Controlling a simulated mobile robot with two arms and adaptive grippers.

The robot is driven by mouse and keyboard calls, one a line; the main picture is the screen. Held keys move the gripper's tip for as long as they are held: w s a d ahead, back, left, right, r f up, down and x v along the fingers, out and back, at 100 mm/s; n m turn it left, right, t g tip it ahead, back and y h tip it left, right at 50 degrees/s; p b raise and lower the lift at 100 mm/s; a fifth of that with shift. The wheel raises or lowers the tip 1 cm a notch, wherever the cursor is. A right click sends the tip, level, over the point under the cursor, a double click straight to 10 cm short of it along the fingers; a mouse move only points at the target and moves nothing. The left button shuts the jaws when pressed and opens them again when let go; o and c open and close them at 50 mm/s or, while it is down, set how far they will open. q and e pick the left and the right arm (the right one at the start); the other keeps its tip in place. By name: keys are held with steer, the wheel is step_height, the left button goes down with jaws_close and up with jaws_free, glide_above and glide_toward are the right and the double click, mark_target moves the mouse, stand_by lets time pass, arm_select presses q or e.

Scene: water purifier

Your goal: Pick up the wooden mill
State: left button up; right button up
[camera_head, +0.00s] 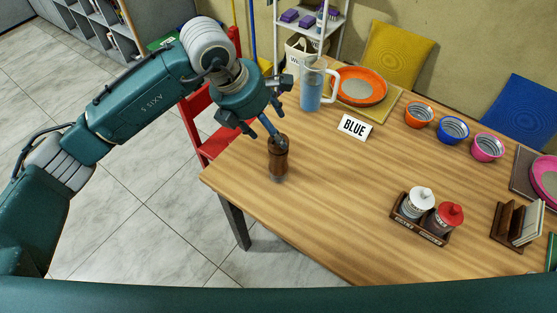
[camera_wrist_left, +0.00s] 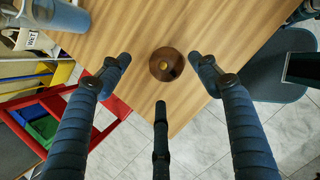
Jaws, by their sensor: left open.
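The wooden mill (camera_head: 278,160) is a dark brown upright cylinder near the left edge of the wooden table. In the left wrist view, its round top with a small gold knob (camera_wrist_left: 166,65) shows beyond and between my fingertips. My left gripper (camera_head: 262,122) is open and empty, just above and left of the mill in the head view. One finger reaches close to the mill's top; I cannot tell whether it touches. Three spread fingers of the left gripper (camera_wrist_left: 160,70) show in the wrist view. My right gripper is not in view.
A wooden caddy (camera_head: 420,232) with white and red-lidded jars sits to the right. A red chair (camera_head: 196,125) is beside the table's left edge. The table between mill and caddy is clear.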

arm_select(q)
steer(key=p, duration=0.2)
glide_above(278, 163)
steer(key=w, duration=0.2)
step_height(278, 163, down, 4)
steer(key=shift+w+f, duration=0.1)
steer(key=shift+f, duration=0.15)
steer(key=shift+w+f, duration=0.15)
steer(key=shift+f, duration=0.25)
jaws_close()
